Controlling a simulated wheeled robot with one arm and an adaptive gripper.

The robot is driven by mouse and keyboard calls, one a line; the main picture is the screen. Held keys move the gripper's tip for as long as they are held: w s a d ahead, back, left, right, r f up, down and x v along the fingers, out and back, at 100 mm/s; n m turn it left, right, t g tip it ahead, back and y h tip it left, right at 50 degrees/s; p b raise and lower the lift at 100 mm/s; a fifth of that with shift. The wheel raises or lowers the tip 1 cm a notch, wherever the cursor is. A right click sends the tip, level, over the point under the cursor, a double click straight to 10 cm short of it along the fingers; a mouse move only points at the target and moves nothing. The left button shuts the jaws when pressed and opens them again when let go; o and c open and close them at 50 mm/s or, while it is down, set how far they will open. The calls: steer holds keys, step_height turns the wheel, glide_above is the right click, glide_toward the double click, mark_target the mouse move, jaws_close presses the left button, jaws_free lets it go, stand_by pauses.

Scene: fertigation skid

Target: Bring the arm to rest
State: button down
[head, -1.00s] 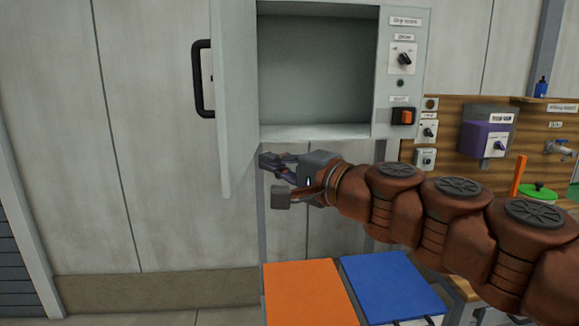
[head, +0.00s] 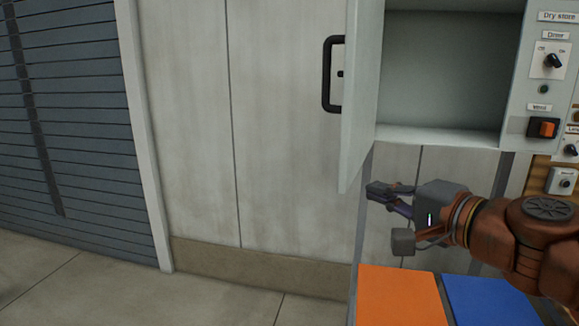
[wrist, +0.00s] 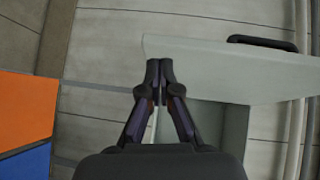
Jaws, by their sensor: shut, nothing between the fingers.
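My arm reaches in from the right in the head view, its reddish-brown links extended toward the left. My gripper (head: 372,192) is held in the air below the open cabinet and just under the bottom edge of its door. It is shut and empty. In the wrist view its fingertips (wrist: 160,66) meet, with the pale door (wrist: 230,70) beyond them. The head view also shows the cabinet door (head: 361,100) standing open, with a black handle (head: 329,75) on its outer face.
The grey cabinet (head: 440,138) looks empty inside. Its right panel carries a knob (head: 552,60) and an orange switch (head: 542,128). An orange panel (head: 400,298) and a blue panel (head: 490,300) lie below my gripper. The floor (head: 80,285) at left is clear, beside a slatted shutter (head: 65,130).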

steer(key=s+a+f+n+g+p, duration=0.1)
steer(key=s+a+f+n+g, duration=0.35)
steer(key=f, duration=0.35)
steer(key=s+a+f+n+g+p, duration=0.1)
steer(key=s+a+f+n+g, duration=0.3)
steer(key=f, duration=0.4)
steer(key=s+d+f+n+g+h, duration=0.1)
steer(key=s+d+f+g+h, duration=0.3)
steer(key=s, duration=0.3)
steer(key=s+d+f+n+g+h+p, duration=0.1)
steer(key=s+d+f+n+g+h, duration=0.1)
steer(key=s, duration=0.6)
steer(key=d+f+g+h, duration=0.1)
steer(key=d+f+g, duration=0.1)
steer(key=d+f, duration=0.1)
steer(key=shift+d+f+h, duration=0.15)
steer(key=shift+f+h, duration=0.25)
steer(key=shift+f, duration=0.5)
